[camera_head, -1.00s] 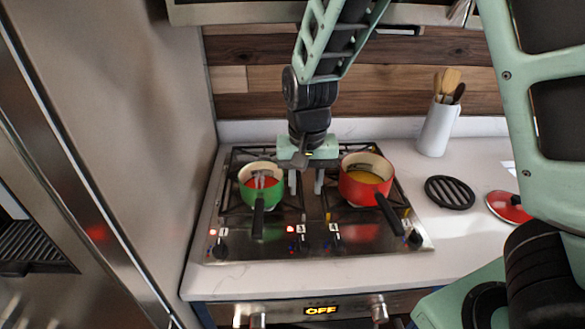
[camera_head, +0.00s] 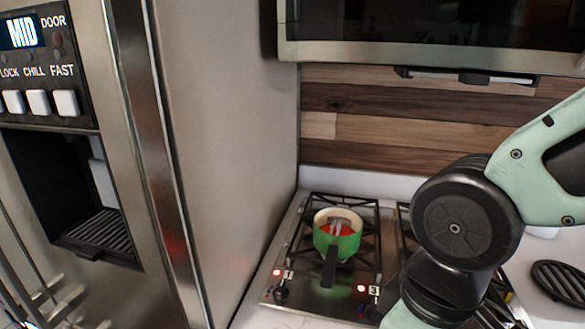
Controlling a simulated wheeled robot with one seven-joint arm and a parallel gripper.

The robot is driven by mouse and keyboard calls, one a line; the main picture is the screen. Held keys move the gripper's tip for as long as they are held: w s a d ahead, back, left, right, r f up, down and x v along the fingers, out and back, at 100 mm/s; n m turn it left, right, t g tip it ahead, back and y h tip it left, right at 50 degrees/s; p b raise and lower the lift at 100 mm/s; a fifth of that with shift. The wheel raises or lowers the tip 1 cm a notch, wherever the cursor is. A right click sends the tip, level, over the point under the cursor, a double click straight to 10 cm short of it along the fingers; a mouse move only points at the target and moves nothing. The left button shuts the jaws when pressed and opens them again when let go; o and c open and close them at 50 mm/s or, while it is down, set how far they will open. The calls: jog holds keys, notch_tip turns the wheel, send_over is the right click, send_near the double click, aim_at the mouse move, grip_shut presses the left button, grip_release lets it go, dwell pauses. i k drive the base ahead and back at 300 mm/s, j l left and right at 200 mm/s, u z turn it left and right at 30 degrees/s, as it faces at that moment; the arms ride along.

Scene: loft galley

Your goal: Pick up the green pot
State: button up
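The green pot (camera_head: 337,243) stands upright on the left part of the stove, its dark handle (camera_head: 329,267) pointing toward the front. Its inside is cream, with red contents and a grey object in it that I cannot make out. My gripper is not in view; only links of my arm show at the right, apart from the pot in the picture.
The gas stove (camera_head: 301,262) has black grates. A tall steel fridge (camera_head: 220,160) rises close on its left. A steel-framed appliance (camera_head: 430,52) hangs above. A black slotted trivet (camera_head: 562,282) lies on the counter at right. My arm hides the stove's right part.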

aim_at(345, 245)
jog(key=j+z, duration=0.3)
jog(key=j, duration=0.4)
jog(key=j+z, duration=0.3)
jog(key=j, duration=0.45)
jog(key=i, duration=0.05)
